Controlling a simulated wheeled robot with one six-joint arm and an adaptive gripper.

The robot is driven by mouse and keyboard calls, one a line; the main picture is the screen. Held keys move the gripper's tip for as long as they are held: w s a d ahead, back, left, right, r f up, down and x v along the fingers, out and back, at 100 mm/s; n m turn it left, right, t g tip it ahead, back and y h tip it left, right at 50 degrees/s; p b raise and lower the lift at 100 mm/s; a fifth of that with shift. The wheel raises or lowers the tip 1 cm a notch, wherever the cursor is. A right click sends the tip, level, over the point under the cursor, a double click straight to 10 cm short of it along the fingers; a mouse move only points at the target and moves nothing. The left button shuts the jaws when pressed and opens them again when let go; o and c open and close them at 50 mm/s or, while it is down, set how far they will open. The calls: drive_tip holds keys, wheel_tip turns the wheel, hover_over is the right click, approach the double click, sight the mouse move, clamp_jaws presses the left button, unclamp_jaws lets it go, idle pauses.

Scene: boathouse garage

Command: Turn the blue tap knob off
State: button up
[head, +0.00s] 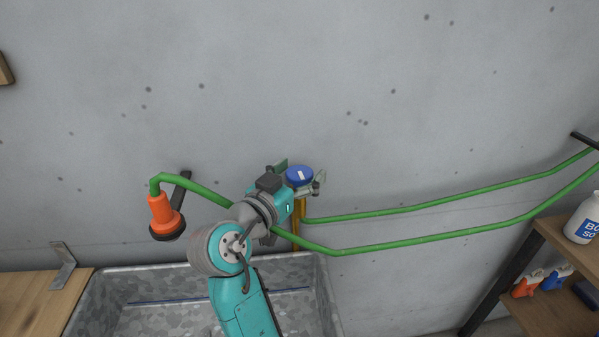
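The blue tap knob (300,174) is on the wall side above the metal basin, with a white mark on its top. A yellow pipe (299,213) runs down below it. My gripper (309,187) is at the knob, reaching in from the lower left. Its grey finger parts show close under and to the right of the knob. The knob and my gripper overlap in the picture, so I cannot tell whether they touch or how far the fingers are apart. The tap body is mostly hidden behind my gripper.
A galvanized basin (322,290) stands below. A green hose (420,210) runs along the wall, passing behind my arm to an orange nozzle (163,214) at left. A wooden shelf (545,309) with bottles is at right. The upper wall is mostly clear.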

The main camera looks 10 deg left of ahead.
drive_tip(key=c, duration=1)
drive_tip(key=shift+o, duration=0.2)
drive_tip(key=shift+m+g+h, duration=0.5)
drive_tip(key=shift+m+h, duration=0.2)
drive_tip(key=shift+h, duration=0.3)
drive_tip(key=o, duration=1.2)
drive_tip(key=shift+c, duration=0.2)
drive_tip(key=v, duration=1.2)
